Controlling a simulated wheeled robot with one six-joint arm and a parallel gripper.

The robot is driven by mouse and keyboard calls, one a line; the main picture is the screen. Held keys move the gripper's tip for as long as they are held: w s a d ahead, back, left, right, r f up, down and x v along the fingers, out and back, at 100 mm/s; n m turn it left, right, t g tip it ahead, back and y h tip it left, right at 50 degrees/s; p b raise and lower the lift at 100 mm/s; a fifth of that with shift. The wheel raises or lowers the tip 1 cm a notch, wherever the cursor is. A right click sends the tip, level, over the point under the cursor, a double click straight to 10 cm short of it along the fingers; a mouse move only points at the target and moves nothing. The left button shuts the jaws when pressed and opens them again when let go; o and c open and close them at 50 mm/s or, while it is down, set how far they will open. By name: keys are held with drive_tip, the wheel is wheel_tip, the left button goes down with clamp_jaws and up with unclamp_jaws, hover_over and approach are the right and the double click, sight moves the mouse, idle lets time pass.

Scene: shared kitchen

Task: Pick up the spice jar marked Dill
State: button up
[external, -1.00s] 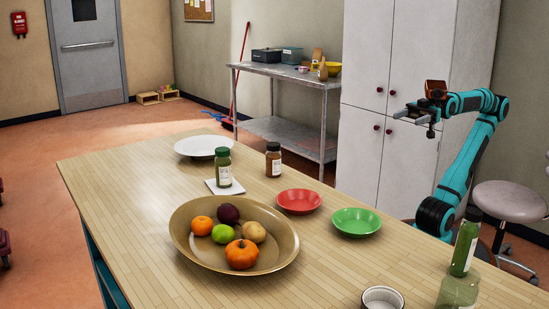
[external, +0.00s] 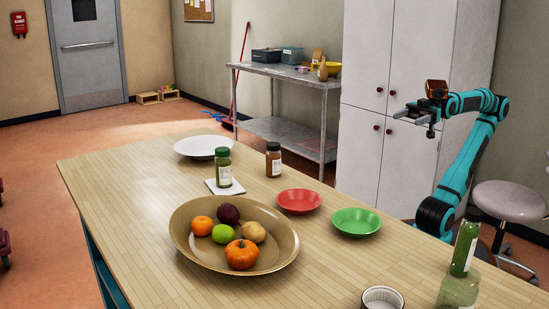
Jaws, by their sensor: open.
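Several spice jars stand on the wooden table (external: 130,190). A green jar with a green lid (external: 223,167) stands upright on a small white square (external: 211,187). A red-brown jar with a dark lid (external: 273,160) stands to its right, farther back. Another green jar with a dark lid (external: 465,245) stands at the right edge, seemingly on top of a greenish glass container (external: 458,290). The labels are too small to read, so I cannot tell which one is Dill. My gripper (external: 408,112) is open and empty, raised at the right, well away from all the jars.
A wide brown bowl (external: 186,245) with fruit and a small pumpkin fills the near middle. A red plate (external: 299,201), a green plate (external: 357,222), a white plate (external: 203,146) and a white ramekin (external: 382,299) also stand there. The table's left end is clear.

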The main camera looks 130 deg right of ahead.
wheel_tip(320, 180, up, 6)
drive_tip(key=n+g+y, duration=0.3)
drive_tip(key=n+g, duration=0.6)
drive_tip(key=g, duration=0.5)
hover_over(472, 227)
drive_tip(key=s+d, duration=0.5)
drive_tip(key=s, duration=0.1)
drive_tip(key=x, duration=1.6)
drive_tip(key=shift+w+a+f, duration=0.15)
drive_tip(key=shift+a+f, duration=0.05)
